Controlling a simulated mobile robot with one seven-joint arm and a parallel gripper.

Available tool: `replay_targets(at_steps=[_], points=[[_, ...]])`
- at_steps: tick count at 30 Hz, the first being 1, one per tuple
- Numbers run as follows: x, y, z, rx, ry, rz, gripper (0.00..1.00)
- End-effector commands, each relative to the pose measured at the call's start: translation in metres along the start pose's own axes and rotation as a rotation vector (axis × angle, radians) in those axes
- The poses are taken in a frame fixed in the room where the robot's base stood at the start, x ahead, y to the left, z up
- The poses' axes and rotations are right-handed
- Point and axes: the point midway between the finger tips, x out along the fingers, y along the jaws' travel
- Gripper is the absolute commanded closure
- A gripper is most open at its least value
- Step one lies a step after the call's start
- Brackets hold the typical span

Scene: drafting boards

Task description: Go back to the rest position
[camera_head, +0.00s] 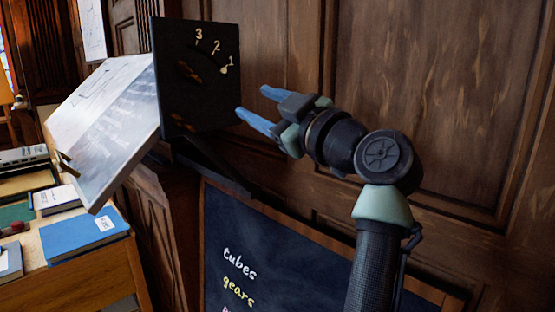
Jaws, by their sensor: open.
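My gripper (256,107) is at the middle of the view with its two blue fingers apart and nothing between them. It points left toward a dark dial panel (205,108), and a gap shows between the fingertips and the panel. The panel carries the numbers 3, 2 and 1, with a pale mark by the 1 and brass-coloured parts on its face. My arm reaches up from the lower right.
A tilted drafting board (105,120) stands left of the panel. A desk with a blue book (84,238) and other books is at lower left. A chalkboard (280,258) reading "tubes" and "gears" is below. Wood panelling (420,80) lies behind my arm.

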Motion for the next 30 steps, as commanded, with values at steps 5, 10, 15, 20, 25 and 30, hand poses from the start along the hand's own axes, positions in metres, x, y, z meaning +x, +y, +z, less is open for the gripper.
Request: replay_targets(at_steps=[5,10,15,20,25,30], points=[[-0.018,0.006,-0.024,0.059,-0.058,0.193,0.45],[-0.049,0.010,-0.064,0.115,-0.019,0.391,0.45],[-0.095,0.007,-0.121,0.170,0.109,0.573,0.45],[-0.144,-0.002,-0.174,0.215,0.266,0.694,0.45],[-0.179,-0.011,-0.208,0.245,0.386,0.755,0.45],[-0.190,-0.014,-0.218,0.254,0.422,0.771,0.45]])
